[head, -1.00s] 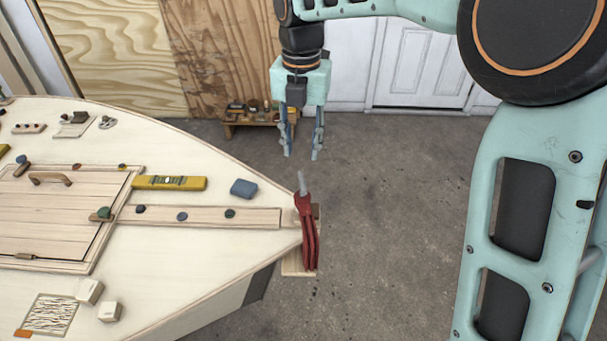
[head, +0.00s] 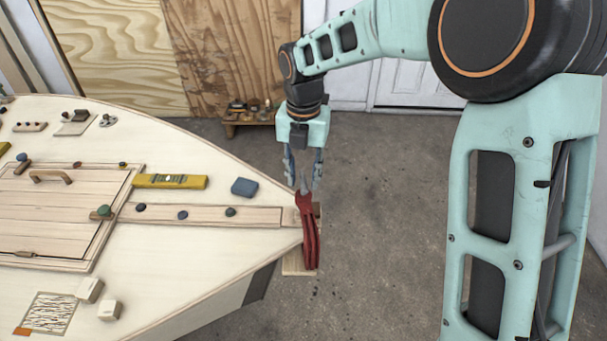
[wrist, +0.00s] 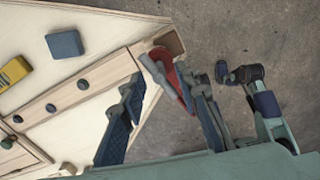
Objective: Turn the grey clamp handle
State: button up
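The red clamp (head: 309,235) hangs at the pointed tip of the plywood hull, and its grey handle (head: 305,181) sticks up from its top. My gripper (head: 303,186) points down just above the clamp, with its two blue-grey fingers apart. In the head view the handle's top shows between the fingertips. In the wrist view the grey handle (wrist: 154,70) and red clamp (wrist: 178,84) lie between the two open fingers (wrist: 166,90). I cannot tell whether either finger touches the handle.
The hull deck (head: 215,262) fills the left side. It bears a blue block (head: 244,187), a yellow level (head: 170,182), a hatch (head: 62,215) and several dark knobs. A low wooden bench (head: 250,118) stands behind. The concrete floor right of the clamp (head: 390,220) is clear.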

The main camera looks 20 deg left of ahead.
grip_shut()
